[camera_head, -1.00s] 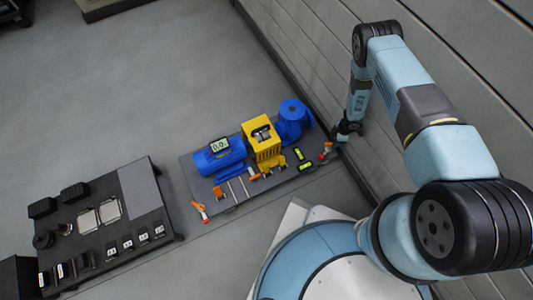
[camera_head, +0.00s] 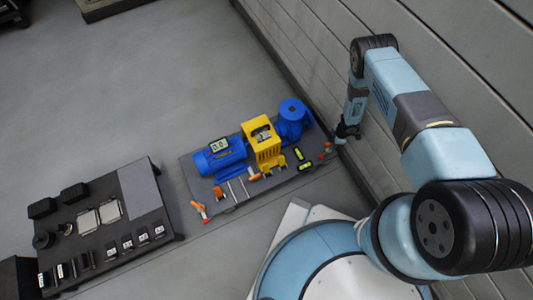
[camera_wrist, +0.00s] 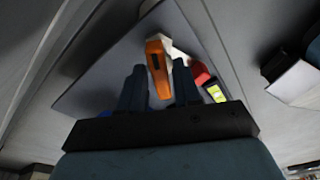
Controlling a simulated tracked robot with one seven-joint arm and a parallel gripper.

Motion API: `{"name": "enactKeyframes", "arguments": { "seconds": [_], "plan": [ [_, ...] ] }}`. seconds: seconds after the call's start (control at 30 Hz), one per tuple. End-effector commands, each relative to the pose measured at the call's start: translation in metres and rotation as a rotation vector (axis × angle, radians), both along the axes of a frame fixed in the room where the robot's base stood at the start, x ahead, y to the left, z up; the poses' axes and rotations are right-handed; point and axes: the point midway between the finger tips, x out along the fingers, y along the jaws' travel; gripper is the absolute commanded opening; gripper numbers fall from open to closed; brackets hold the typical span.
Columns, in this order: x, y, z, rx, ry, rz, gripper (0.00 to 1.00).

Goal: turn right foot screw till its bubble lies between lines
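The right foot screw (camera_head: 326,149), with orange and red parts, stands at the right end of the dark skid plate (camera_head: 228,202). My gripper (camera_head: 340,141) is just beside it. In the wrist view, the orange handle (camera_wrist: 157,62) shows between the two dark fingertips of my gripper (camera_wrist: 160,75), with gaps on both sides, so the gripper is open. A white part and a red part (camera_wrist: 200,73) lie beside the handle. A yellow-green bubble level (camera_wrist: 215,93) is partly visible there. Two levels (camera_head: 303,166) sit on the plate; their bubbles are too small to read.
The plate carries a blue motor (camera_head: 220,158), a yellow guard (camera_head: 263,146) and a blue pump (camera_head: 293,120). Another orange-handled foot screw (camera_head: 201,211) is at the left. A dark bench (camera_head: 140,190) stands further left. The wall (camera_head: 400,165) is close to my arm.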

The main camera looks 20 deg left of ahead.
Motion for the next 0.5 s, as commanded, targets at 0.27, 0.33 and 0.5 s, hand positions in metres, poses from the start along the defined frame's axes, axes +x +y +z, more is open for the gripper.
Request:
{"name": "enactKeyframes", "arguments": {
  "seconds": [0.27,0.33,0.5],
  "plan": [
    [-0.0014,0.0001,-0.0005,-0.001,0.002,0.0,0.03],
    [-0.0015,0.0002,-0.0007,-0.001,0.002,0.001,0.0],
    [-0.0019,0.0004,-0.001,0.0,0.002,-0.018,0.0]
  ]
}}
